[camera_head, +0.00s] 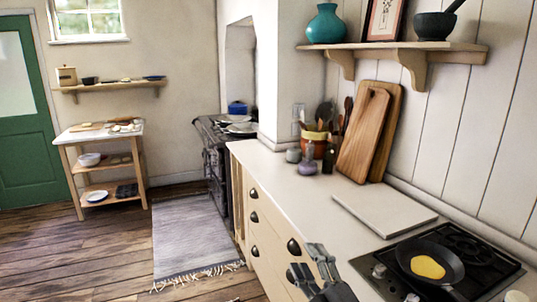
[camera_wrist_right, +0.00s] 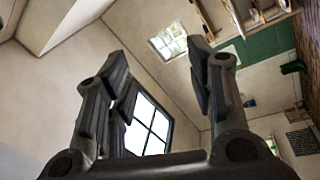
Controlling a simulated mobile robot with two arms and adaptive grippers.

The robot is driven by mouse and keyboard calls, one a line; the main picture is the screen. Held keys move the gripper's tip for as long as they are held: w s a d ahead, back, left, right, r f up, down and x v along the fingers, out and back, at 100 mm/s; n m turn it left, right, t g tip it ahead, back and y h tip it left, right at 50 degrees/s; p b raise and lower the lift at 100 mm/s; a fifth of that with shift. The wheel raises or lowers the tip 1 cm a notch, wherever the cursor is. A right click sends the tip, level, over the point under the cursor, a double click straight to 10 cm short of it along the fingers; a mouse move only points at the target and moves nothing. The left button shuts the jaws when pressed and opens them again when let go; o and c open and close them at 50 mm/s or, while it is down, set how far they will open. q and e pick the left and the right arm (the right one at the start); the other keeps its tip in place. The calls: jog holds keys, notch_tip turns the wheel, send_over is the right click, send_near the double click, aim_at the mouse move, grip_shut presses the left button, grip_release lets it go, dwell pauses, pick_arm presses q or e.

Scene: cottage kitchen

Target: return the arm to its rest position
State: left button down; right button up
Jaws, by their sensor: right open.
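My right gripper (camera_head: 318,268) is at the bottom of the head view, in front of the counter's drawer edge and left of the hob. It also shows in the right wrist view (camera_wrist_right: 163,68), where its two fingers stand apart with nothing between them. Behind the fingers, that view shows walls, windows and the green door, tilted. My left gripper is in neither view.
A frying pan (camera_head: 430,262) with something yellow in it sits on the black hob (camera_head: 480,262). A pale board (camera_head: 384,208) lies on the counter (camera_head: 280,190). Cutting boards (camera_head: 364,135) lean on the wall near a utensil pot (camera_head: 316,143). Floor (camera_head: 110,255) is open left of the rug (camera_head: 190,238).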

jog(key=s+d+f+m+g+h, duration=0.35)
jog(key=s+d+f+m, duration=0.2)
jog(key=f, duration=0.25)
jog(key=s+d+f+m+g+h, duration=0.3)
jog(key=s+d+f+m+h, duration=0.2)
jog(key=s+f+m, duration=0.15)
jog(key=s+f+m+g, duration=0.1)
jog(key=s+f+g, duration=0.2)
jog(key=s, duration=0.4)
jog(key=s+f+m+g+y, duration=0.1)
jog(key=s+f+g, duration=0.25)
jog(key=s, duration=0.35)
jog(key=s+f+m+g, duration=0.1)
jog(key=s+f+g, duration=0.25)
jog(key=s, duration=0.35)
notch_tip(320, 180, down, 26)
jog(key=s, duration=0.1)
jog(key=s+d+f, duration=0.2)
jog(key=s+f, duration=0.6)
jog(key=s+d+f+g, duration=0.1)
jog(key=s+d+f, duration=0.1)
jog(key=s+f, duration=0.6)
jog(key=shift+s, duration=0.45)
jog(key=shift+g, duration=0.25)
